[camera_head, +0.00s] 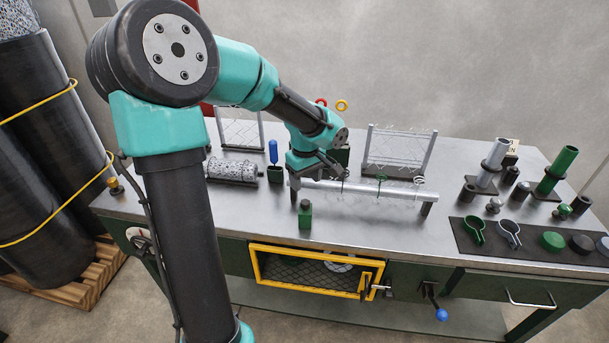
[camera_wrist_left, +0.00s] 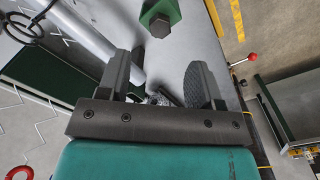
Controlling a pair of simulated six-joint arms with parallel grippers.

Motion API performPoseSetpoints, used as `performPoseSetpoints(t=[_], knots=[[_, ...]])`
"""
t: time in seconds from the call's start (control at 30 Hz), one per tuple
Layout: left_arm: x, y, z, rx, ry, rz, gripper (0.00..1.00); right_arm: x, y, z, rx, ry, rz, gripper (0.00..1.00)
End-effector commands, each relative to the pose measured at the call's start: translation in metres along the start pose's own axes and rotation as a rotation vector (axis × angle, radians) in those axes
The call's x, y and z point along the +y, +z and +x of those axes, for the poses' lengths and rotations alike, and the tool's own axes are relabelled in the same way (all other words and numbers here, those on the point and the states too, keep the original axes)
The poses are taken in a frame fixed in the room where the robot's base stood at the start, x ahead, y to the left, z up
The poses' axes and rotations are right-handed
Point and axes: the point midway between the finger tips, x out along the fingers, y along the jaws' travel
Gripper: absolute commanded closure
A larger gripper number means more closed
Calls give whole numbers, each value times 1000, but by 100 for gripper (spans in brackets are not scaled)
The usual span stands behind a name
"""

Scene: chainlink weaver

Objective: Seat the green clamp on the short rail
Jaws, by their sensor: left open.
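A green clamp (camera_head: 474,230), a ring with a handle, lies on the dark mat (camera_head: 465,247) at the right of the bench, beside a grey clamp (camera_head: 509,233). A silver horizontal rail (camera_head: 375,191) rests on dark supports at mid bench, with thin loops around it, one green. I cannot tell whether this is the short rail. My left gripper (camera_head: 328,168) is above the rail's left end, far from the clamp. In the left wrist view its jaws (camera_wrist_left: 160,85) are apart with nothing held between them. My right gripper is not in view.
A green block with a dark knob (camera_head: 305,214) stands in front of the rail's left end and shows in the wrist view (camera_wrist_left: 160,14). Green (camera_head: 556,170) and grey (camera_head: 493,160) posts stand at the right. Wire mesh frames (camera_head: 398,150) stand behind. The bench front is mostly clear.

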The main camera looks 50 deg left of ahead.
Motion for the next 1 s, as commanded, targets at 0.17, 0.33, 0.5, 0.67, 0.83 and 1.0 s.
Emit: performPoseSetpoints(t=[0.17,0.33,0.5,0.67,0.83,1.0], knots=[[-1,0,28,-2,-5,1,40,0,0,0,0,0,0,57],[-1,0,58,-2,-4,1,40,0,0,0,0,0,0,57],[-1,0,76,-1,-3,1,40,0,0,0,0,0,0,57],[0,0,82,0,-1,0,40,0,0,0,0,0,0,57],[0,0,81,0,0,0,40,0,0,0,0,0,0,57],[0,0,81,0,0,0,54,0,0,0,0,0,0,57]])
